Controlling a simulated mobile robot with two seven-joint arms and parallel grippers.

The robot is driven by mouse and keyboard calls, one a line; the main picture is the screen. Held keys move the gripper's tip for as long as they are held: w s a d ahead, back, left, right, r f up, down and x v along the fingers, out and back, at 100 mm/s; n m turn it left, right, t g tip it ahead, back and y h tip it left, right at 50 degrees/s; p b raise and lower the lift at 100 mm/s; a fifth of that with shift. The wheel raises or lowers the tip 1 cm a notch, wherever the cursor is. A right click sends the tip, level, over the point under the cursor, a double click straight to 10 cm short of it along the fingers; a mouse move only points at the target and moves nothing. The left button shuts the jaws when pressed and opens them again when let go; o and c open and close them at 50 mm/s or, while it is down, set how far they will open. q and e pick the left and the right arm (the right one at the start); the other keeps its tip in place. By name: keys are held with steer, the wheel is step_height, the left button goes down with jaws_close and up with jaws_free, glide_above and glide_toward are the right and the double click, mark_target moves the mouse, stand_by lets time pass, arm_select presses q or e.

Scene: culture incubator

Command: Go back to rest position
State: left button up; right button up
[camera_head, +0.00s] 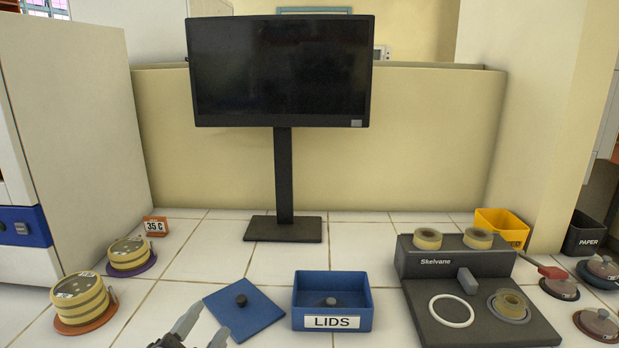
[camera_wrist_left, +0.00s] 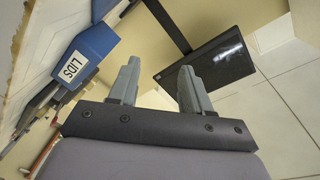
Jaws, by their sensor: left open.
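My left gripper (camera_head: 200,328) shows at the bottom edge of the head view, just in front of a blue square lid (camera_head: 243,320) with a dark knob. It also shows in the left wrist view (camera_wrist_left: 158,85), with its two fingers apart and nothing between them. The blue LIDS box (camera_head: 332,323) stands to the right of the lid, with a dark knob visible inside. It also shows in the left wrist view (camera_wrist_left: 92,50). My right gripper is in neither view.
Two striped round stacks (camera_head: 80,302) (camera_head: 130,255) stand at the left beside a 35 C sign (camera_head: 156,226). A black monitor (camera_head: 280,70) stands at the back. The grey Skelvane device (camera_head: 450,262) is at the right, near yellow (camera_head: 502,226) and black PAPER (camera_head: 584,236) bins and several lidded dishes.

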arm_select(q)
steer(key=s+a+f+n+g+y, duration=0.1)
steer(key=s+a+f+n+g, duration=0.25)
steer(key=f, duration=0.25)
steer(key=s+a+f+n+g+y, duration=0.1)
steer(key=s+a+f+n+g, duration=0.15)
steer(key=s+f, duration=0.3)
steer(key=s+a+f+n+g, duration=0.1)
steer(key=s+f+n+g, duration=0.1)
steer(key=s+f+g, duration=0.35)
steer(key=s+a+f+n+g, duration=0.1)
steer(key=s+f+n+g, duration=0.15)
steer(key=s, duration=0.65)
steer(key=w+d+f+m+t+h+p, duration=0.1)
steer(key=w+d+f+t+p, duration=0.2)
steer(key=w+f+t+p, duration=0.1)
steer(key=shift+w+f+t+h, duration=0.4)
steer(key=shift+w+f+t, duration=0.15)
steer(key=shift+w+t, duration=0.95)
steer(key=shift+s, duration=0.1)
steer(key=shift+c, duration=0.5)
steer(key=shift+d, duration=0.15)
